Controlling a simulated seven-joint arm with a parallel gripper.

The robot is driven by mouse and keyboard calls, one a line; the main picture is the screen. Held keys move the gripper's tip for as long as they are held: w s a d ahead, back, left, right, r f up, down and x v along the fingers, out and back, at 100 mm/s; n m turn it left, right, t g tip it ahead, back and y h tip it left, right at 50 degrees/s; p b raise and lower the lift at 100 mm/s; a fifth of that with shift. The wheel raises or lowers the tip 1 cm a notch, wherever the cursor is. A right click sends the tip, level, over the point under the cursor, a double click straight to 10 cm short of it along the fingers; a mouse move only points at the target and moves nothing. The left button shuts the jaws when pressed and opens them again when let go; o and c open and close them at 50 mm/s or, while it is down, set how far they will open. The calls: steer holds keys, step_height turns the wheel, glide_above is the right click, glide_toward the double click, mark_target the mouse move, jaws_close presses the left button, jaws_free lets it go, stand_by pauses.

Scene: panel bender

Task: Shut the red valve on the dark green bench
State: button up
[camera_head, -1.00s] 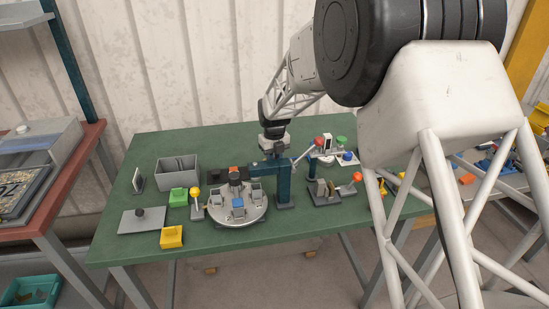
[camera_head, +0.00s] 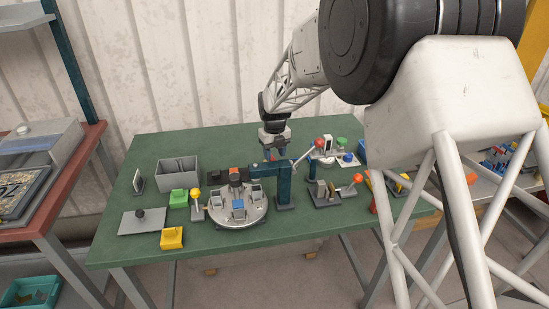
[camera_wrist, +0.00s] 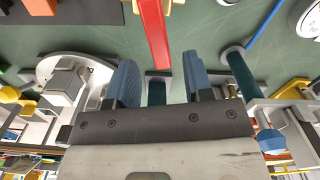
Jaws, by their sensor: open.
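A long red bar (camera_wrist: 153,32), which looks like the valve's handle, shows at the top middle of the wrist view, just beyond my fingertips and apart from them. Its base and pivot cannot be made out. I cannot pick it out in the head view, where my gripper and a teal press stand near that spot. My gripper (camera_head: 270,148) is above the rear middle of the dark green bench (camera_head: 140,248), behind the press. In the wrist view my gripper (camera_wrist: 158,76) has its two blue fingers apart, with nothing held between them.
The teal press (camera_head: 285,186) has a lever with a red knob (camera_head: 319,143). A round turntable (camera_head: 240,212), a grey bin (camera_head: 177,173) and a yellow block (camera_head: 172,238) stand to the left.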

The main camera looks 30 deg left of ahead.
steer(key=shift+r, duration=2.55)
steer(key=shift+d+n, duration=0.1)
steer(key=shift+n, duration=0.2)
steer(key=c, duration=0.8)
steer(key=n, duration=0.1)
steer(key=w+d+n, duration=0.1)
steer(key=n, duration=0.1)
steer(key=n+g, duration=0.1)
steer(key=shift+w+d+r, duration=0.15)
steer(key=shift+w, duration=0.1)
jaws_close()
steer(key=w+d+n+g, duration=0.1)
steer(key=n, duration=0.3)
steer(key=w+d+r+n+g+y, duration=0.1)
steer(key=n, duration=0.4)
steer(key=w+d+r+n+y, duration=0.1)
steer(key=n, duration=0.3)
steer(key=shift+w+d+g, duration=0.1)
steer(key=shift+w+g, duration=0.25)
steer(key=shift+g, duration=0.05)
